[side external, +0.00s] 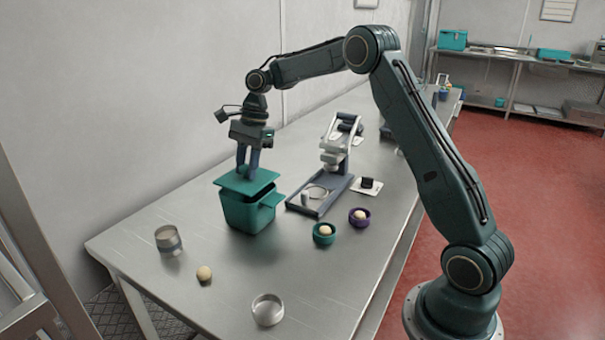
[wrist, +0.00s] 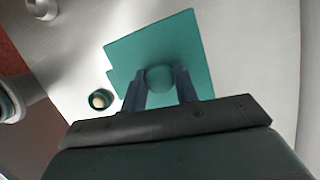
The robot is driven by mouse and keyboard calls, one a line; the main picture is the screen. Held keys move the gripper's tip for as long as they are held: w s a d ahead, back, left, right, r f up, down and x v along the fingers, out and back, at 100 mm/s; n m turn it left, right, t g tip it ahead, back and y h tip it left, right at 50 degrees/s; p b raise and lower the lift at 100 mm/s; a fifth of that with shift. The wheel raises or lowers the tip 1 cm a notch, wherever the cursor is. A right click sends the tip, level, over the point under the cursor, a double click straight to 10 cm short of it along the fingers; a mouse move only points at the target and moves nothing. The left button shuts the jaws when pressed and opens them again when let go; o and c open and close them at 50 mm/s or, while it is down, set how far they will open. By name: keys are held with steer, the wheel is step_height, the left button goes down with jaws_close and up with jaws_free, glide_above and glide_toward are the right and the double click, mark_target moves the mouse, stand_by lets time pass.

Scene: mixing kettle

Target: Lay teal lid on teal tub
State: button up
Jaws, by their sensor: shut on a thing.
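The teal lid (side external: 236,184) is a flat square plate, roughly level over the teal tub (side external: 248,214). My gripper (side external: 247,172) points down and is shut on the lid's round knob, which shows between the fingers in the wrist view (wrist: 160,78). The lid (wrist: 150,45) fills the middle of that view and hides most of the tub. In the side view the lid sits at the tub's rim, a little toward the left. I cannot tell whether it touches the rim. A tab sticks out at the tub's right side.
A teal bowl (side external: 324,238) and a purple bowl (side external: 359,220), each with a pale ball, stand to the right. A press-like stand (side external: 322,195) is behind them. A metal cup (side external: 168,243), a loose ball (side external: 204,274) and a metal ring (side external: 267,312) lie in front.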

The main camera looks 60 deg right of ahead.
steer(key=shift+f, duration=1.2)
stand_by(0.4)
steer(key=o, duration=1.5)
steer(key=shift+o, duration=0.2)
steer(key=shift+r, duration=0.15)
steer(key=shift+v, duration=3.3)
